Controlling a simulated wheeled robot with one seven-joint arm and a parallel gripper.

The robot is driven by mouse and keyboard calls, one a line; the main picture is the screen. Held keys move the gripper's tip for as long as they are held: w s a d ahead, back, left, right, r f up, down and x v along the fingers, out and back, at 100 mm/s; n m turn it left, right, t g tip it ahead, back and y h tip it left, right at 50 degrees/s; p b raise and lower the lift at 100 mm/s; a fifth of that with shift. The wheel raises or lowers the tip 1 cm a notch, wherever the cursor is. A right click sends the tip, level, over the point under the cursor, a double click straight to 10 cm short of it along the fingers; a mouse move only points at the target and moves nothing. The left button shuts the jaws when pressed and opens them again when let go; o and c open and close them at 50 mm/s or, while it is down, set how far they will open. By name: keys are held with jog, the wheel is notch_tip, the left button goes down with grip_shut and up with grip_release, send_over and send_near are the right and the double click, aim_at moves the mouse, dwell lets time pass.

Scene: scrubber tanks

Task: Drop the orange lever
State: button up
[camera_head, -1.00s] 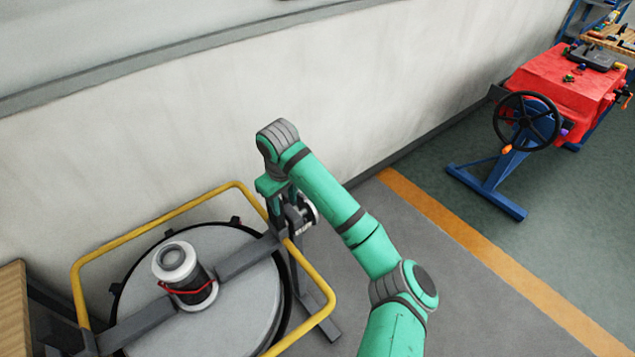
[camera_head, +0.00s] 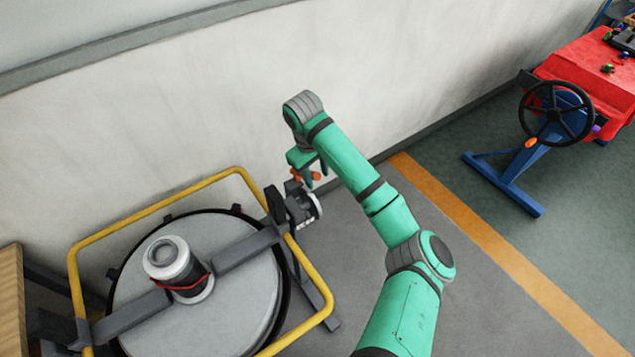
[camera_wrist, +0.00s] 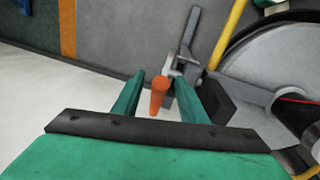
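The orange lever (camera_head: 315,176) shows beside and behind my gripper (camera_head: 304,176) in the head view, at the dark valve fitting (camera_head: 302,206) on the tank's right side. In the wrist view the orange lever (camera_wrist: 158,96) stands between the two green fingers of my gripper (camera_wrist: 160,77). There is a visible gap on each side of the lever, so my gripper looks open around it and not closed on it. The lever's far end meets the grey fitting (camera_wrist: 184,66). One finger partly hides the lever in the head view.
A yellow rail (camera_head: 150,212) surrounds the round grey tank lid (camera_head: 235,290), which carries a capped cylinder (camera_head: 178,268). The wall (camera_head: 150,120) is close behind. A red machine with a black handwheel (camera_head: 556,112) stands at right. Grey floor (camera_head: 365,275) is clear beside the tank.

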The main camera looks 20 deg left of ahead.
jog(key=shift+w+f, duration=0.2)
jog(key=shift+f, duration=1.05)
jog(key=shift+w+f, duration=0.2)
jog(key=shift+f, duration=1)
grip_shut()
